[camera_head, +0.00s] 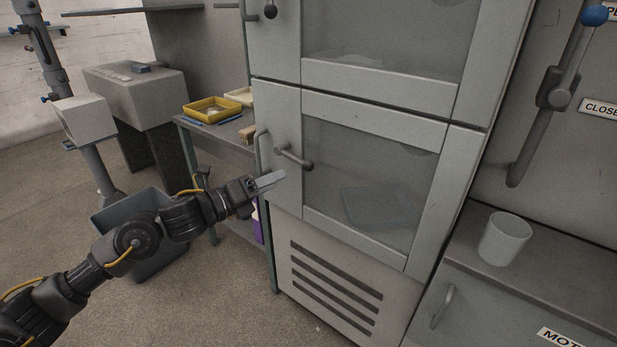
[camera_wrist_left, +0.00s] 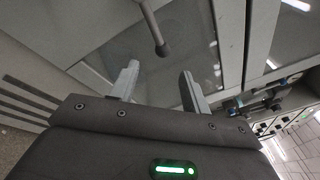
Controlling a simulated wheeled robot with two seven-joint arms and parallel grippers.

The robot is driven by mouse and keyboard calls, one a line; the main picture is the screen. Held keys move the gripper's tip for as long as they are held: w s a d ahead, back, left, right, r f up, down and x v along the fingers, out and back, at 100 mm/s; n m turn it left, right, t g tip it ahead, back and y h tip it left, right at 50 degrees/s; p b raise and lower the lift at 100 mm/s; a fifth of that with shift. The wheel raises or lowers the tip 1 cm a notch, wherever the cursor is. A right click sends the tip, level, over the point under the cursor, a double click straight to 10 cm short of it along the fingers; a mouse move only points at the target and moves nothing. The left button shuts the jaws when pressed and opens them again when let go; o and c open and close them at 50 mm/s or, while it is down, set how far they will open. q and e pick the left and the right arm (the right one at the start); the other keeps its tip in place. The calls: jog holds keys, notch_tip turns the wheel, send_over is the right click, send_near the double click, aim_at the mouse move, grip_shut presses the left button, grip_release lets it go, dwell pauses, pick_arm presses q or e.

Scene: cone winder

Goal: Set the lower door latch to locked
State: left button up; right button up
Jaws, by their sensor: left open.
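The lower door (camera_head: 375,190) is a grey-framed glass door and looks closed. Its latch (camera_head: 294,158) is a dark lever with a round knob at its right end, tilted slightly down to the right. A vertical door handle (camera_head: 259,150) is just left of it. My left gripper (camera_head: 270,180) is in front of the door frame, just below and left of the latch knob. In the left wrist view the fingers (camera_wrist_left: 157,85) are apart with nothing between them, and the latch lever (camera_wrist_left: 153,28) hangs beyond them, apart from the fingertips. My right gripper is not in view.
A white cup (camera_head: 504,239) stands on the counter at right, below a long lever (camera_head: 556,90) with a blue knob. A shelf with a yellow tray (camera_head: 211,109) and a grey bin (camera_head: 150,262) are at left. Vent slots (camera_head: 335,285) lie below the door.

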aim_at(308, 164)
pick_arm(q)
jog(key=x, duration=1)
jog(key=shift+w+d+r, duration=0.15)
jog(key=shift+d, duration=0.25)
grip_shut()
